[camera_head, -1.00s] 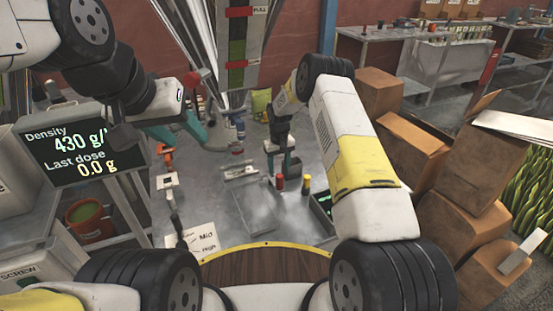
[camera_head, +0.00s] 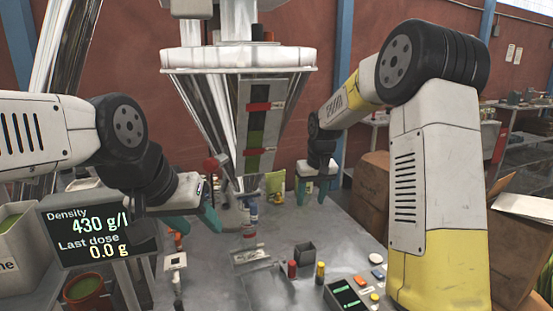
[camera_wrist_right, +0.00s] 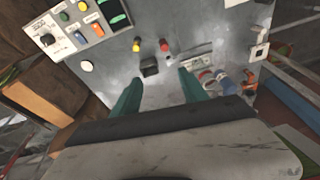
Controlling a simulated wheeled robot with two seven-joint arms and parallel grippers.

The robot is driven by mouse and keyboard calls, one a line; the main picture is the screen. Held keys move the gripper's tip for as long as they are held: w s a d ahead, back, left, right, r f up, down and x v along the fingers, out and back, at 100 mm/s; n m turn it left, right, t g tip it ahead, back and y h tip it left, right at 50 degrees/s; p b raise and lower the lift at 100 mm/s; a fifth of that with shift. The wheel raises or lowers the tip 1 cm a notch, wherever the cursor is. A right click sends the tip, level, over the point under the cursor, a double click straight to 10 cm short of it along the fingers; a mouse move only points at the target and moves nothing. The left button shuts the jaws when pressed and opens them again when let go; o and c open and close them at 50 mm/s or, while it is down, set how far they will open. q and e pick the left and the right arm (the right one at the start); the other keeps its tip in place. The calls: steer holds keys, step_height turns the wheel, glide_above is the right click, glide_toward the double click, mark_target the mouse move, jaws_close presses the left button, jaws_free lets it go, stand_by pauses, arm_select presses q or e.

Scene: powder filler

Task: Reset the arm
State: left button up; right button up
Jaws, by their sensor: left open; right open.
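My right gripper (camera_head: 316,190) hangs over the far right part of the grey table (camera_head: 345,235), fingers downward. In the right wrist view its teal fingers (camera_wrist_right: 158,92) are spread apart with only bare table and a small dark box (camera_wrist_right: 150,67) between and beyond them.
A funnel hopper (camera_head: 238,70) stands at the centre back. A display (camera_head: 92,230) reads 430 g/l and 0.0 g. A red cylinder (camera_head: 292,269), a yellow cylinder (camera_head: 320,271) and a button panel (camera_head: 350,293) are on the table. Cardboard boxes (camera_head: 370,190) stand at right.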

steer(key=s+d+r+m+t, duration=0.1)
steer(key=s+d+r+t, duration=0.15)
steer(key=s+r, duration=1)
steer(key=s+d+m+t+y, duration=0.1)
steer(key=s, duration=1.7)
steer(key=shift+f, duration=0.3)
steer(key=shift+s, duration=0.1)
stand_by(0.4)
